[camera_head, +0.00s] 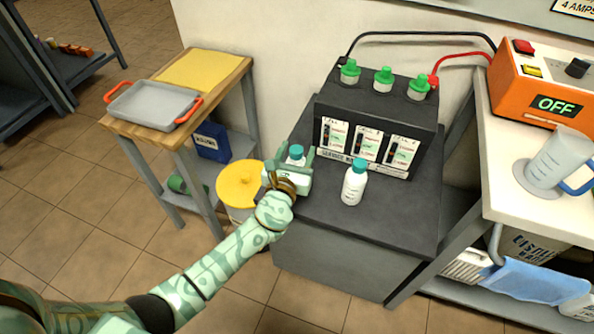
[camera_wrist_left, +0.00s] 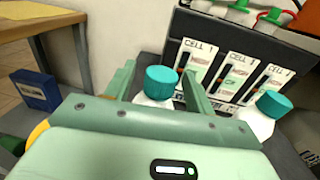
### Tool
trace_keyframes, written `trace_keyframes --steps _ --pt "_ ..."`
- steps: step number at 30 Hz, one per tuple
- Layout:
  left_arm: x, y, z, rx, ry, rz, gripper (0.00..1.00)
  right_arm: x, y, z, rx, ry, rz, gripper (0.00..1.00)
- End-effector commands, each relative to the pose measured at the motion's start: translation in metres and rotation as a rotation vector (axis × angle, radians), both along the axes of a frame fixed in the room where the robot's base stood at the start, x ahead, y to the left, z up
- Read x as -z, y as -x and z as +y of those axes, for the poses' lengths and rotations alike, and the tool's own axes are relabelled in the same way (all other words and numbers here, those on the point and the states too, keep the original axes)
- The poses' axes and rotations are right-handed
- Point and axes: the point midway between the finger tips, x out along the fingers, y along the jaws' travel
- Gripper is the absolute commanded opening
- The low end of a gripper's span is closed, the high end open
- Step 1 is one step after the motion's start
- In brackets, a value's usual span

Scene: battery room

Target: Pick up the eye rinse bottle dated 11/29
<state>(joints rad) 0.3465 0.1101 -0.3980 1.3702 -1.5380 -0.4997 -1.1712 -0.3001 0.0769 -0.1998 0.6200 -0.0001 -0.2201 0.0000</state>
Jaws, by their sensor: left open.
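Two white bottles with teal caps stand on the dark bench in front of the battery. The left bottle (camera_head: 295,158) is at my left gripper (camera_head: 290,163), and it also shows in the left wrist view (camera_wrist_left: 155,98). There the open left gripper (camera_wrist_left: 157,86) has one finger on each side of this bottle, and its lower part is hidden behind the gripper body. The right bottle (camera_head: 354,184) stands upright and apart from the gripper; the left wrist view shows it at the right (camera_wrist_left: 256,122). I cannot read a date on either bottle. My right gripper is not in view.
The battery (camera_head: 376,107) with green caps and cell cards stands behind the bottles. A yellow-lidded bucket (camera_head: 240,184) is left of the bench. A side table holds a grey tray (camera_head: 155,104). At right, a white counter bears an orange charger (camera_head: 537,92) and a jug (camera_head: 556,160).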

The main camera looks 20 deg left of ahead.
Motion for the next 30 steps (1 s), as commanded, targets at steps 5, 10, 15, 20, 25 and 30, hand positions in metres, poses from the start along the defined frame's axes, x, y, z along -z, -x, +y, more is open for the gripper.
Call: trace_keyframes --steps 5,10,15,20,25,30 --pt "-0.001 -0.002 0.0 0.0 0.001 0.0 0.54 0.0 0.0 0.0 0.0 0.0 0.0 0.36" --pt "-0.001 -0.001 0.0 0.0 0.001 0.0 0.21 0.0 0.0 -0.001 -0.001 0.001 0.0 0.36" --pt "-0.001 -0.002 0.0 0.0 0.001 -0.001 0.0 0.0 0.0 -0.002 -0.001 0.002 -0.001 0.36" --pt "-0.001 -0.001 0.0 0.0 0.0 -0.001 0.0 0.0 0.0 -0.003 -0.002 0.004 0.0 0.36" --pt "-0.011 -0.001 0.0 0.0 0.002 -0.003 0.0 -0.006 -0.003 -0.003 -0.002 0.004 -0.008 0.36" --pt "-0.043 -0.002 0.001 -0.001 0.003 -0.008 0.0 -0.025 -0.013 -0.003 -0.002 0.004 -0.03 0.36"
